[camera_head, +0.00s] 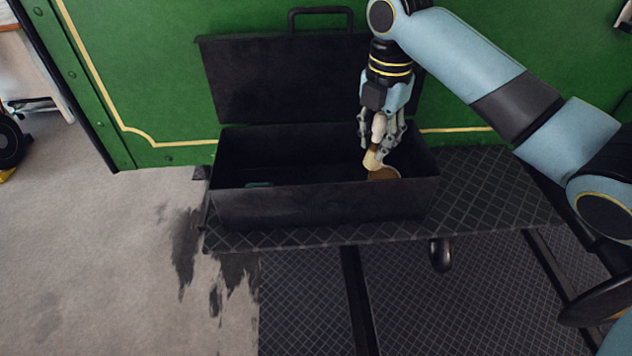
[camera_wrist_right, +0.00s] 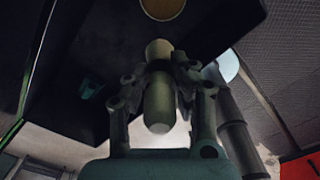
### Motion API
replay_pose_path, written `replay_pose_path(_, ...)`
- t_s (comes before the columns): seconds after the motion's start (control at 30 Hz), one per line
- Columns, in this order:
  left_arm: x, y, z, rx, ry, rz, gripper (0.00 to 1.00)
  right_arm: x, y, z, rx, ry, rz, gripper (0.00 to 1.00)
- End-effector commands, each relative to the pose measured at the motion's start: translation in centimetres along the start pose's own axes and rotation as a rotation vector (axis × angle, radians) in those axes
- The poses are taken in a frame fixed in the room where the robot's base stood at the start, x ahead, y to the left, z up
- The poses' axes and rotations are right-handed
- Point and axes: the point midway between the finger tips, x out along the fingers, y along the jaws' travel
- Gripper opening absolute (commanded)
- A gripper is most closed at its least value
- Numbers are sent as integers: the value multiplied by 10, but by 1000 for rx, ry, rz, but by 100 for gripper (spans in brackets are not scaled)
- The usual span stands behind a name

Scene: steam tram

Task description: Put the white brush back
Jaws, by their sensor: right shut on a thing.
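The white brush (camera_head: 372,161) is upright, with a pale handle, a brown band and a cream lower end. My right gripper (camera_head: 381,138) is shut on its handle, over the right part of the open black box (camera_head: 320,207). The brush's lower end is right at a round tin with a brown inside (camera_head: 384,174), in the box's right end; I cannot tell whether they touch. The right wrist view shows the brush (camera_wrist_right: 158,105) between the fingers of my right gripper (camera_wrist_right: 160,85), and the round brown tin (camera_wrist_right: 162,8) at the top edge. My left gripper is out of view.
The box's lid (camera_head: 280,80) stands open against the green wall (camera_head: 150,60). A small teal thing (camera_head: 260,184) lies low in the box's left part. The box stands on a dark tread-plate step (camera_head: 490,195). The box's middle looks dark and empty.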

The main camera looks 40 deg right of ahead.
Motion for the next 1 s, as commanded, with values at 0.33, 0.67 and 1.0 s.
replay_pose_path(0.33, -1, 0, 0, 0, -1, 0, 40, 42, 60, -32, 0, 7, -5, 0)
replay_pose_path(0.67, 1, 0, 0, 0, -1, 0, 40, 72, 102, -52, -1, 1, -6, 0)
replay_pose_path(1.0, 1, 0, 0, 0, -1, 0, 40, 112, 103, -53, -1, 1, -6, 0)
